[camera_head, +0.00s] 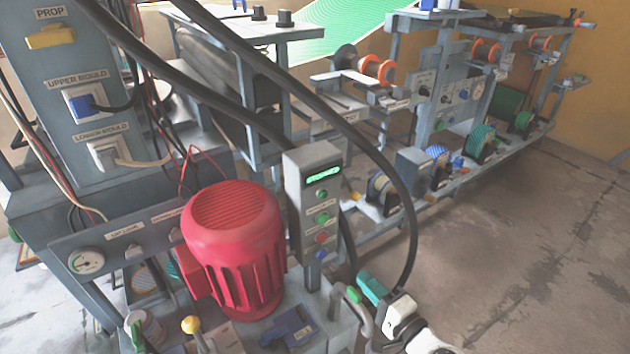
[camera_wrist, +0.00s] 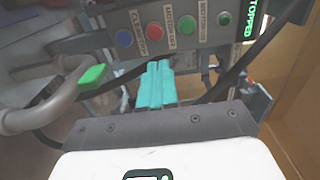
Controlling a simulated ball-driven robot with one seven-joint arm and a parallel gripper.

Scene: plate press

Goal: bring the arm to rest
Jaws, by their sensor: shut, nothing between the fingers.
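My gripper (camera_head: 372,288) is at the bottom centre of the head view, right of the control box and beside a grey handle. Its teal fingers also show in the wrist view (camera_wrist: 157,85), pressed together with nothing between them. The control box (camera_head: 295,195) has a lit green display reading STOPPED and a column of green, red and blue buttons. In the wrist view the box (camera_wrist: 175,32) spans the top beyond my fingers, its buttons side by side. My fingers appear apart from it. Part of my arm runs off the bottom edge.
A grey handle with a green tip (camera_wrist: 92,76) is close left of my fingers. A red motor (camera_head: 235,245) stands left of the box. Black hoses (camera_head: 385,160) arch above my gripper. A bench with spools (camera_head: 482,140) stands behind; bare floor (camera_head: 530,240) is free at right.

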